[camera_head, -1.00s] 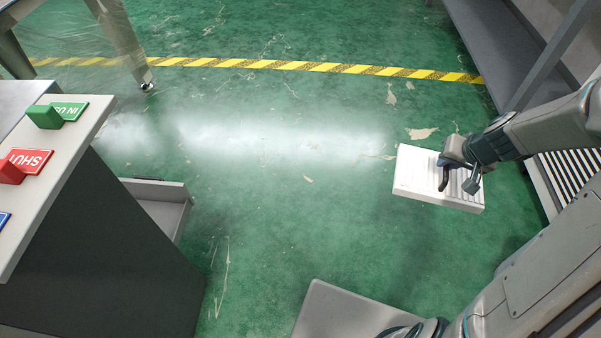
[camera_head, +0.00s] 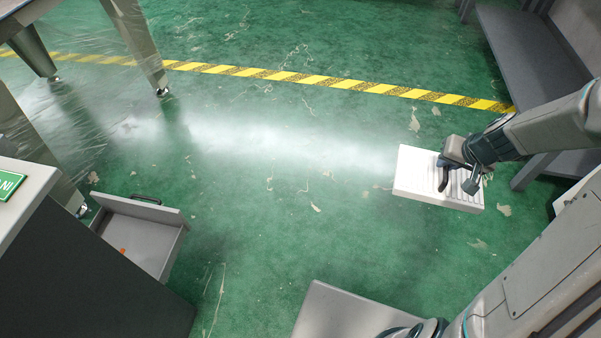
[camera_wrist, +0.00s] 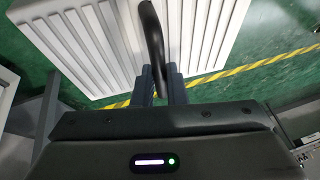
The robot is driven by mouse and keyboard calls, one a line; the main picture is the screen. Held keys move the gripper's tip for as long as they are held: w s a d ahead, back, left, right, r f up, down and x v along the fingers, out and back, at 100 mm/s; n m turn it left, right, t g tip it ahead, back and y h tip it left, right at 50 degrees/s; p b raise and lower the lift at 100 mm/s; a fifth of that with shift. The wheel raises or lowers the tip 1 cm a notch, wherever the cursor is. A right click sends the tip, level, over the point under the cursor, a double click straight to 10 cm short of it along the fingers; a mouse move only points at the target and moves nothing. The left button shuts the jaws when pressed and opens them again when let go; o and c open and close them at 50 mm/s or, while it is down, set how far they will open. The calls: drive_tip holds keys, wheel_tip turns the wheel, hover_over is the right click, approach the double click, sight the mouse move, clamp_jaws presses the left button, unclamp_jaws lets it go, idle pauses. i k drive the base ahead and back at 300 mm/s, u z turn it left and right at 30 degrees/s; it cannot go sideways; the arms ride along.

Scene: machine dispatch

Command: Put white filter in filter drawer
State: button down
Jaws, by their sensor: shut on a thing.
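The white filter (camera_head: 415,176) is a flat ribbed block with a black handle. My gripper (camera_head: 459,178) is shut on its handle and holds it above the green floor, at the right of the head view. In the wrist view the filter (camera_wrist: 85,45) fills the top, with its dark handle between the fingers of my gripper (camera_wrist: 160,88). The filter drawer (camera_head: 150,232) is grey, pulled open from the dark cabinet at the left, with a black handle on its front. A small orange mark shows on its inside. The filter is well to the right of the drawer, apart from it.
The dark cabinet (camera_head: 85,275) stands at lower left with a green label (camera_head: 8,186) on its top. Table legs (camera_head: 135,45) stand at upper left. A grey rack (camera_head: 525,60) is at upper right. The floor (camera_head: 290,200) between drawer and filter is clear.

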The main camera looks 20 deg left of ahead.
sight(131, 248)
drive_tip(key=i, duration=0.85)
drive_tip(key=u, duration=3.3)
drive_tip(key=i, duration=1)
drive_tip(key=u, duration=0.05)
